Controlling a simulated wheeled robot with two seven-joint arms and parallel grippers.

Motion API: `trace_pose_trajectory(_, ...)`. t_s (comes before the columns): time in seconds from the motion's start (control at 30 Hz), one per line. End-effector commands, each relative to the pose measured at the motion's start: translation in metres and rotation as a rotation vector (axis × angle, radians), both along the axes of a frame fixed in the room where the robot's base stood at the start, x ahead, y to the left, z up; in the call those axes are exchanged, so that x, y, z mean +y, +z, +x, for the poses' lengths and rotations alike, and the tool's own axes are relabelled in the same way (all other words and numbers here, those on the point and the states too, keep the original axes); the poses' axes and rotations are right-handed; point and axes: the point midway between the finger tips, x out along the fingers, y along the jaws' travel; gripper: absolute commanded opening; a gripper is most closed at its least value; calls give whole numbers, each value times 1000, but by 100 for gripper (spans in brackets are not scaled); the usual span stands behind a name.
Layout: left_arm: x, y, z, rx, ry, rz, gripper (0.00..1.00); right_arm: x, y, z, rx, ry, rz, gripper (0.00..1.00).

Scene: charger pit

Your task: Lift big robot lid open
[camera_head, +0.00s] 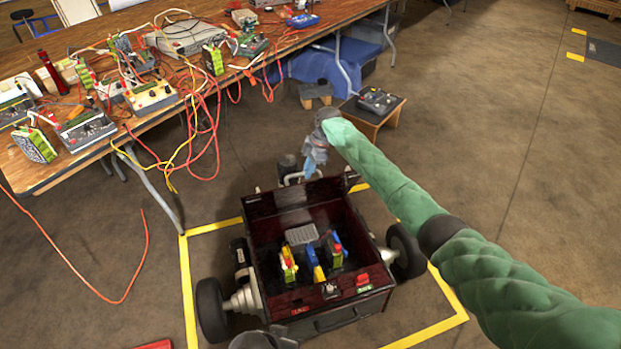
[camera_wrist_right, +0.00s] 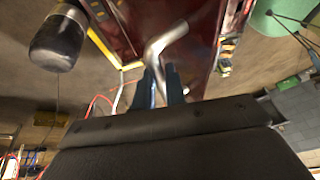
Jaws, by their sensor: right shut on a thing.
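The big robot (camera_head: 372,303) is a dark red box on black wheels, standing on the floor. Its top is open and its inside shows. The lid appears raised at the far side (camera_head: 325,190); its exact angle is hard to tell. My right gripper (camera_head: 312,165) is at that far side, shut on the lid's bent metal handle (camera_head: 293,179). In the right wrist view the handle (camera_wrist_right: 163,43) runs between the fingers (camera_wrist_right: 163,85), with a dark red panel behind it. A dark grey part at the bottom edge may be my left gripper (camera_head: 265,339); its fingers are hidden.
Colourful modules (camera_head: 288,264) stand inside the box. Yellow tape (camera_head: 187,290) outlines the floor around it. A cluttered wooden table (camera_head: 60,172) with trailing cables is at the left. A small stool (camera_head: 372,117) holds a grey device behind. The floor at the right is clear.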

Motion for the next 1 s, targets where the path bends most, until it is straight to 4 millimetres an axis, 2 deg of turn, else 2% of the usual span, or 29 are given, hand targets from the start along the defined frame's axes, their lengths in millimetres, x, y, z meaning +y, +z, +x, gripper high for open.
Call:
trace_pose_trajectory(0.03, 0, -4, 0, -1, 0, 0, 32, 0, -7, -1, 5, 0, -5, 0)
trace_pose_trajectory(0.53, 0, -7, -1, -3, 2, -2, 32, 0, -6, 1, 6, 0, -4, 0)
trace_pose_trajectory(0.57, 0, -7, -1, -3, 2, -2, 32, 0, -6, 1, 6, 0, -4, 14)
trace_pose_trajectory(0.67, -1, -7, -1, -2, 2, -1, 32, 0, -5, 2, 6, 0, -4, 34)
trace_pose_trajectory(1.0, 0, -6, 1, -5, 2, -1, 32, 1, 0, 3, 2, 1, -2, 34)
